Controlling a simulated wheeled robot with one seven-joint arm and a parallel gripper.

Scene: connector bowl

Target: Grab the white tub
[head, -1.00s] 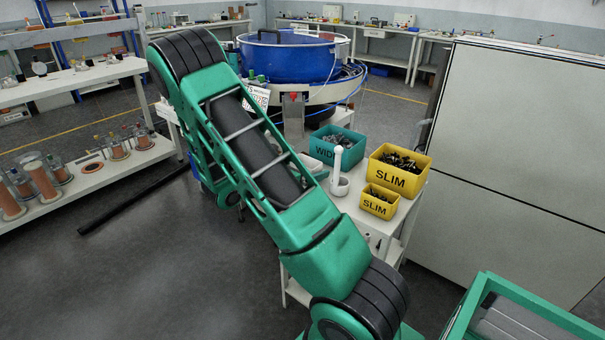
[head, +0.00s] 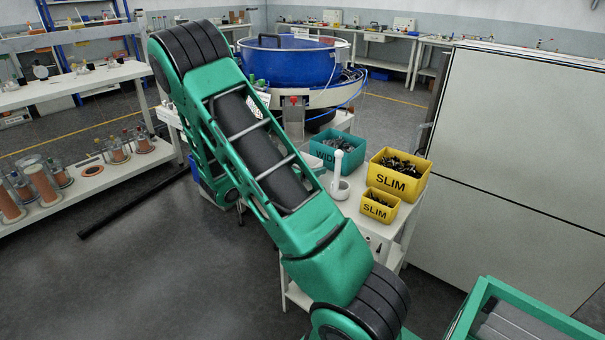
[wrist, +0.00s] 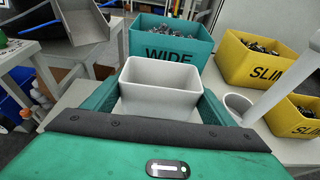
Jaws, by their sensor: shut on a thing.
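The white tub (wrist: 162,88) is an open, empty-looking rectangular container in the middle of the wrist view. My gripper (wrist: 160,108) is shut on it, with one green finger along its left side and the other along its right. The tub's lower part is hidden by my gripper body. In the head view only a small pale part of the tub (head: 313,162) shows past my arm, and my gripper is hidden there. I cannot tell whether the tub touches the table.
A teal WIDE bin (wrist: 170,44) stands just behind the tub. A large yellow SLIM bin (head: 398,174), a small SLIM bin (head: 380,205) and a white holder with an upright rod (head: 339,180) stand to the right on the white table. A blue bowl (head: 285,62) is behind.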

